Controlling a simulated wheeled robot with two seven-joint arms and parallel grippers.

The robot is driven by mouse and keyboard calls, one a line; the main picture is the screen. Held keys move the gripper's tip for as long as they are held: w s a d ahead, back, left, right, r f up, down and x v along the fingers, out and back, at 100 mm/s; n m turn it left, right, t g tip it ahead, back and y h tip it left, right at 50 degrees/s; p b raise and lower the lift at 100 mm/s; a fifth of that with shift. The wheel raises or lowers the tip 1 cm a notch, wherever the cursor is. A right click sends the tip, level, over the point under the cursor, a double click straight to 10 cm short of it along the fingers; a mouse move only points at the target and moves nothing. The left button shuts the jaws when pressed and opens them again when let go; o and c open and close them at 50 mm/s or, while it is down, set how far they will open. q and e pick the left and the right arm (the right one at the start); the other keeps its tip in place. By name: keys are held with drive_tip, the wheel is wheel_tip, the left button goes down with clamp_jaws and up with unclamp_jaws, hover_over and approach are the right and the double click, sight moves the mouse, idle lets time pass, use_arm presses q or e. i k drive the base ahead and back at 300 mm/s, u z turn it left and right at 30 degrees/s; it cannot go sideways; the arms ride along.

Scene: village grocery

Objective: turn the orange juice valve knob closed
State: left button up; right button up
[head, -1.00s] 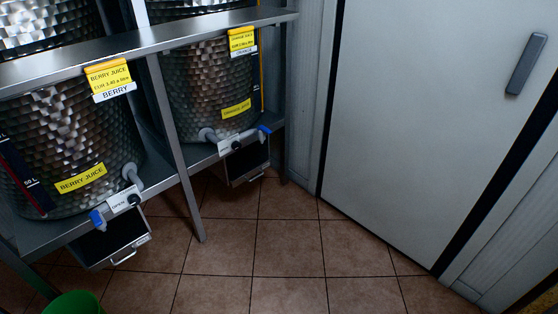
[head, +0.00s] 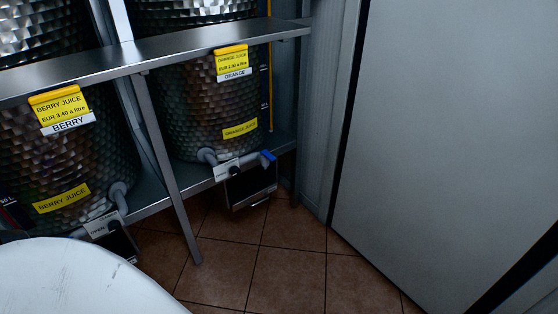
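The orange juice tank (head: 205,95) stands on the metal rack, with a yellow price sign and an ORANGE label above it. Its grey outlet pipe (head: 208,156) leads to a valve with a pale plate (head: 228,169) and a dark centre. The valve's blue handle (head: 268,158) sticks out to the right of the plate. The writing on this plate is too small to read. Neither gripper is in view.
A rack post (head: 168,165) stands between the tanks. A grey door (head: 450,130) is at right. Tiled floor (head: 290,270) is clear.

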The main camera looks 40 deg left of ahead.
sight(235, 171)
drive_tip(key=u, duration=0.3)
drive_tip(key=i, duration=0.85)
drive_tip(key=u, duration=0.6)
